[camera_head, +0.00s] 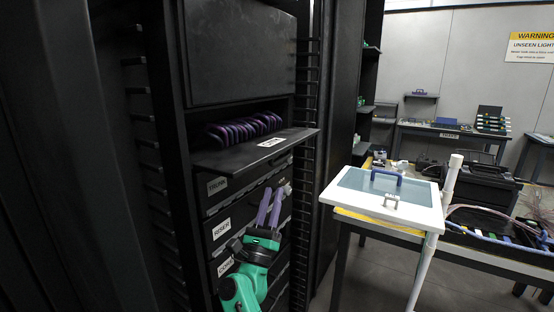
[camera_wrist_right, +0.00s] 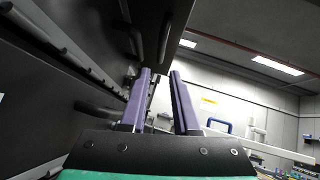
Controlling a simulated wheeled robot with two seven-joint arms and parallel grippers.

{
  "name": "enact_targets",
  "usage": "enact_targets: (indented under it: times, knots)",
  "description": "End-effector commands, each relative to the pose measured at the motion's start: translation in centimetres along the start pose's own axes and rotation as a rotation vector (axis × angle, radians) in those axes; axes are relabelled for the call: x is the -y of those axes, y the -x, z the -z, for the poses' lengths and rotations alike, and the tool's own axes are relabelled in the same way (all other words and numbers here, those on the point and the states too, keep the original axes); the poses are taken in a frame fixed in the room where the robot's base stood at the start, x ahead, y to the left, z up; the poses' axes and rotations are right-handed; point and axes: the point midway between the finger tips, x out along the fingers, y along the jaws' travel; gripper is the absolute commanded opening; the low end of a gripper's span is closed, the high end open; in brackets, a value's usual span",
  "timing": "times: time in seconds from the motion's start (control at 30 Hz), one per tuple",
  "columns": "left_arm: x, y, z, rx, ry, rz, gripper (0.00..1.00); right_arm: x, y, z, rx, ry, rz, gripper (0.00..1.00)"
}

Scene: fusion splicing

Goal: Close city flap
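A black flap (camera_head: 255,151) in the dark rack stands open, sticking out roughly level below a compartment. It bears a small white label (camera_head: 272,142), too small to read. Coiled purple cables (camera_head: 243,127) show in the compartment behind it. My right gripper (camera_head: 271,193) is below the flap, in front of the shut labelled fronts, with its purple fingers pointing up. In the right wrist view its fingers (camera_wrist_right: 160,75) are apart with nothing held between them. A dark panel (camera_wrist_right: 155,25) is above the fingertips; I cannot tell whether they touch it. My left gripper is out of view.
Several shut labelled fronts, one with a white label (camera_head: 221,229), lie below the flap. To the right stands a table with a white-framed box lid (camera_head: 350,199) with a blue handle (camera_head: 386,177) and a white post (camera_head: 434,220). Floor shows between the rack and far benches.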

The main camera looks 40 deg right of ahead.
Motion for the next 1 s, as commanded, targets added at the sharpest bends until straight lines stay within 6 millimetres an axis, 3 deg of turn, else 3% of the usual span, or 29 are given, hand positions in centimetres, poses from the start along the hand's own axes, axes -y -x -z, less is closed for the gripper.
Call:
enact_targets:
  times: [0.03, 0.2, 0.4, 0.77, 0.83, 1.0]
  knots:
    - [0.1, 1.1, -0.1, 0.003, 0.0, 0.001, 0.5, 0.2, -1.9, -0.5, 0.004, 0.001, 0.002, 0.3]
    - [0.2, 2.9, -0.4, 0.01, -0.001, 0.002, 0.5, 0.1, -6.5, -0.5, 0.003, 0.004, 0.0, 0.3]
    - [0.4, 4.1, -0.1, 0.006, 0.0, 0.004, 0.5, -0.1, -10.5, -0.3, 0.004, 0.006, -0.004, 0.3]
    - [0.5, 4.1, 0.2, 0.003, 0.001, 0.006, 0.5, -0.2, -11.3, -0.1, 0.003, 0.006, -0.005, 0.3]
    - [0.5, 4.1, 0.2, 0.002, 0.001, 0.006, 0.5, -0.2, -11.3, -0.1, 0.003, 0.006, -0.006, 0.03]
    - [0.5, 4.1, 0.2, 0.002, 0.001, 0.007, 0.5, -0.2, -11.3, -0.1, 0.003, 0.006, -0.006, 0.0]
